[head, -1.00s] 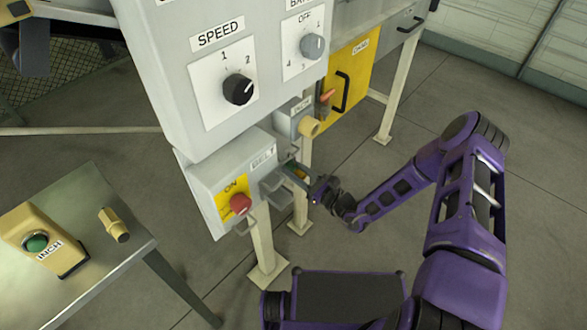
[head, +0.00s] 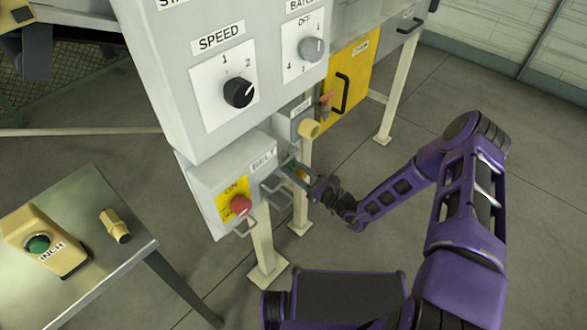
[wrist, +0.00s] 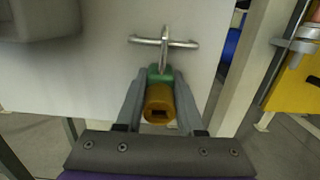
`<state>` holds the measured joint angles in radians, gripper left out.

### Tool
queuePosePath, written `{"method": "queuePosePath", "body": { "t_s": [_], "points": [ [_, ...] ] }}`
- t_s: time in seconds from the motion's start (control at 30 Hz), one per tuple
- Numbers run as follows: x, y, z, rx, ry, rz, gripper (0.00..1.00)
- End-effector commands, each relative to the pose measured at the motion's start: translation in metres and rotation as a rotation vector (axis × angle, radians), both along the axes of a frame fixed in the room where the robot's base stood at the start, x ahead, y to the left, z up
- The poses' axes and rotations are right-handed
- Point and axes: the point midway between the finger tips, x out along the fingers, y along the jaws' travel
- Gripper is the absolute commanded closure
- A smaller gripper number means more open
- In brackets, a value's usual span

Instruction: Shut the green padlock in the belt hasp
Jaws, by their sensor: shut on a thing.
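In the wrist view my gripper (wrist: 161,105) is shut on the green padlock (wrist: 160,75), one finger on each side. A brass-coloured cylinder with a dark slot faces the camera and hides much of the green body. The silver shackle stands up from the body, seen edge-on, and crosses a horizontal metal bar (wrist: 185,43), which looks like the hasp, in front of a pale panel. I cannot tell whether the shackle is closed. In the head view my gripper (head: 301,176) is at the right side of the BELT box (head: 207,182), where the padlock is barely visible.
The BELT box has a red knob (head: 240,205) and grey brackets (head: 277,188) near my gripper. A yellow panel with a black handle (head: 342,92) is further back. Open floor lies to the right.

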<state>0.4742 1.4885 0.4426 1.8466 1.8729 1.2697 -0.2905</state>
Motion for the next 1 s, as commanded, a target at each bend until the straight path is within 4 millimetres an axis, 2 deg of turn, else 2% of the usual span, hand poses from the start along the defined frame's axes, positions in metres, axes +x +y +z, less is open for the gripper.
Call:
{"method": "queuePosePath", "body": {
  "t_s": [0.4,0.57,1.0],
  "points": [
    [0.000,0.000,0.019,0.001,-0.001,0.000,1.00],
    [0.000,-0.001,0.019,0.001,-0.001,0.000,1.00],
    [-0.013,-0.017,0.017,0.000,0.000,0.000,1.00]
  ]
}}
